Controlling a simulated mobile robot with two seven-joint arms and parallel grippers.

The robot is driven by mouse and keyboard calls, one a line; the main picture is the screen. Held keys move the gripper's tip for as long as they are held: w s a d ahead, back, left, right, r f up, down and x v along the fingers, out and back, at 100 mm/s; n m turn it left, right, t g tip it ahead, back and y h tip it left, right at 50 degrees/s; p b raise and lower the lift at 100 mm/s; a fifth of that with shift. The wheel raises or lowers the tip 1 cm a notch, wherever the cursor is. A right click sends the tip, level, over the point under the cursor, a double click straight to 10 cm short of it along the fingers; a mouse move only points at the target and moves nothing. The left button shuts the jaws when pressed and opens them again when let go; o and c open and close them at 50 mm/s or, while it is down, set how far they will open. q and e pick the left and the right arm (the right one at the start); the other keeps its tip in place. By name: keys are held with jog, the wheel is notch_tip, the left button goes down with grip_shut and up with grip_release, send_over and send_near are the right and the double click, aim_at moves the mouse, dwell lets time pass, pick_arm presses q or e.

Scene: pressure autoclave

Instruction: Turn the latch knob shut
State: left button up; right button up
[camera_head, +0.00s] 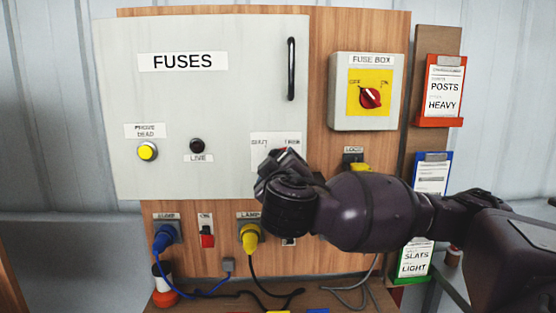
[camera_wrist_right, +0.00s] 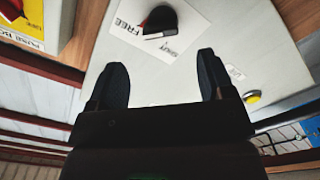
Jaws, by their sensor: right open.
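I cannot tell clearly which word the knob points to. My right gripper (camera_wrist_right: 164,72) is open, with empty space between its fingers, and the knob lies ahead of the fingertips, apart from them. In the head view my right gripper (camera_head: 275,165) hides the knob, and only the top of its label (camera_head: 275,139) shows. My left gripper is not in view.
The knob is on the grey FUSES door (camera_head: 220,105), which has a black handle (camera_head: 291,69). The fuse box (camera_head: 366,92) with a red switch is to the right. A blue plug (camera_head: 165,238) and a yellow plug (camera_head: 250,238) with cables are below.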

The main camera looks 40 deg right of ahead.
aim_at(278, 156)
jog(key=x, duration=0.8)
jog(key=shift+a, duration=0.1)
